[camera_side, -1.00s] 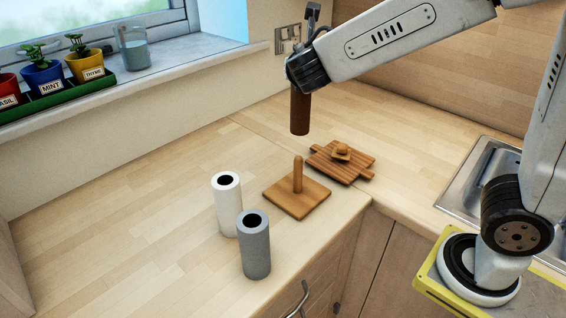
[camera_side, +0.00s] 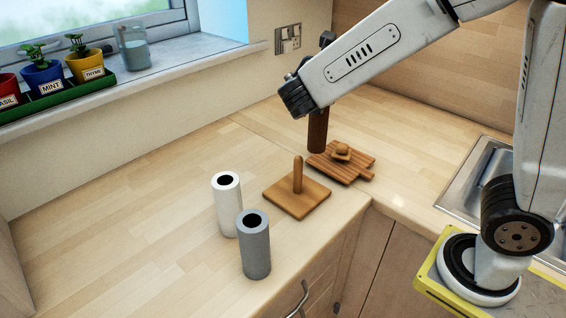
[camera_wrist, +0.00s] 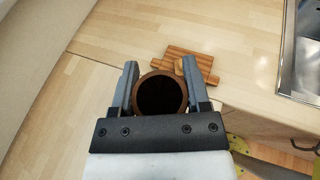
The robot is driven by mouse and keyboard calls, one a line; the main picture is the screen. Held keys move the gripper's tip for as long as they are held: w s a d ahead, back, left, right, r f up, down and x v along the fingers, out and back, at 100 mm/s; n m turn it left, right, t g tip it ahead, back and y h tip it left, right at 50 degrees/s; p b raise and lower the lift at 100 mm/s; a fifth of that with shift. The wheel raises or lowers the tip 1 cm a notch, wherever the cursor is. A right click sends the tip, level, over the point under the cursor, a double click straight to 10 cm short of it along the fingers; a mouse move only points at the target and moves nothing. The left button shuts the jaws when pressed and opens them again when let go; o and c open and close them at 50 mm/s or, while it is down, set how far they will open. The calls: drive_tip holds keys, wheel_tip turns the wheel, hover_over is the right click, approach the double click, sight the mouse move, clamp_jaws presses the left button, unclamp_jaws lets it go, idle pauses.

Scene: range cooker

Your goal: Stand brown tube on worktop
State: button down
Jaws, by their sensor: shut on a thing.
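The brown tube (camera_side: 318,132) hangs upright below my wrist in the side view, its lower end close to the wooden board. My gripper (camera_wrist: 160,84) is shut on it in the wrist view, one finger on each side, with the tube's dark open top facing the camera. In the side view the arm's end hides the fingers and the tube's top. Whether the tube's lower end touches anything cannot be told. The worktop (camera_side: 120,215) is pale wood, with bare surface to the left of the tube.
A wooden board with a knob (camera_side: 342,163) lies just beside and below the tube. A square base with a peg (camera_side: 298,190) stands nearer the front. A white tube (camera_side: 227,205) and a grey tube (camera_side: 254,246) stand upright to its left. The sink (camera_side: 480,185) is at right.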

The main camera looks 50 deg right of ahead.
drive_tip(key=s+a+f+m+g+y, duration=0.4)
drive_tip(key=s+f+m+g+y, duration=0.65)
drive_tip(key=m+g, duration=0.9)
drive_tip(key=w+a+r+m+t+y, duration=0.2)
drive_tip(key=a+m+t+y, duration=0.3)
drive_tip(key=m, duration=0.5)
drive_tip(key=w+a+r+m+t+y, duration=0.1)
drive_tip(key=a+r+m+t+y, duration=0.1)
drive_tip(key=a+m+t+y, duration=0.3)
drive_tip(key=m+t+y, duration=0.4)
drive_tip(key=m+y, duration=0.2)
drive_tip(key=shift+w, duration=0.4)
drive_tip(key=shift+f, duration=0.2)
drive_tip(key=shift+f, duration=2.2)
